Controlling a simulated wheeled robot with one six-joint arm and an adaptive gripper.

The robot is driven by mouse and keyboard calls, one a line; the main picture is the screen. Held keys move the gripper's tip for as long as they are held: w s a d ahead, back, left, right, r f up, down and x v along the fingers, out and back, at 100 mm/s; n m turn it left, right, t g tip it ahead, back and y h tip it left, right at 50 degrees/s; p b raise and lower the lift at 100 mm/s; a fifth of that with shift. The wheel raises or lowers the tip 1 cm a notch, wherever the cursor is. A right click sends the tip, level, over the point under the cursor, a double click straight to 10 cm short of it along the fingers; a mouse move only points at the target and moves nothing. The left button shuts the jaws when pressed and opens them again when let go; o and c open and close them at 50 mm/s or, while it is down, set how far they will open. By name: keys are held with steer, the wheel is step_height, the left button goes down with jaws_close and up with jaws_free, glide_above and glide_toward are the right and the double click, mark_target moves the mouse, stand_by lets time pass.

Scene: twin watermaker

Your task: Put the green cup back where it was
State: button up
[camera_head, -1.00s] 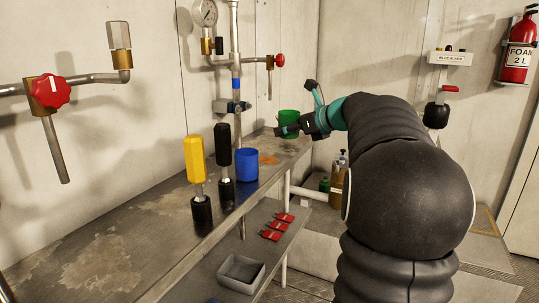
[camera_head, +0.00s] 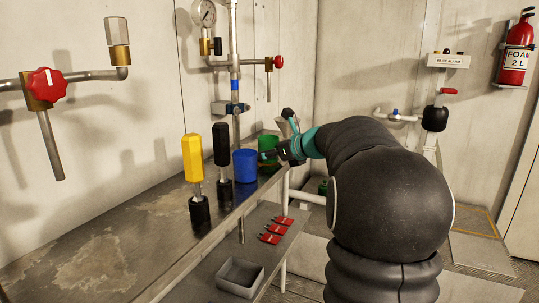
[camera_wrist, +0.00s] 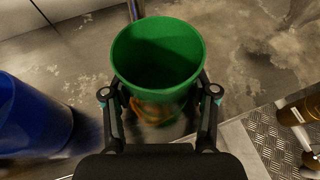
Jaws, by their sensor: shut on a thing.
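The green cup (camera_head: 266,143) is upright at the far part of the workbench, close to the right of the blue cup (camera_head: 245,166). My gripper (camera_head: 274,153) reaches it from the right and is shut on it. In the wrist view, the green cup (camera_wrist: 158,50) shows its open, empty-looking mouth between the two fingers of my gripper (camera_wrist: 160,97). The blue cup (camera_wrist: 30,115) is at the left edge there, apart from the green one. Whether the green cup's base touches the bench is hidden.
The workbench (camera_head: 130,240) carries a yellow-handled tool (camera_head: 193,160) and a black-handled tool (camera_head: 221,146) left of the cups. Pipes with a red valve (camera_head: 274,63) and a gauge (camera_head: 203,12) stand behind. A lower shelf holds red items (camera_head: 270,238) and a grey tray (camera_head: 240,276).

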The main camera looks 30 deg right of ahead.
steer(key=shift+f, duration=0.15)
steer(key=o, duration=1.2)
steer(key=shift+r, duration=0.25)
steer(key=v, duration=1.2)
steer(key=shift+f, duration=0.1)
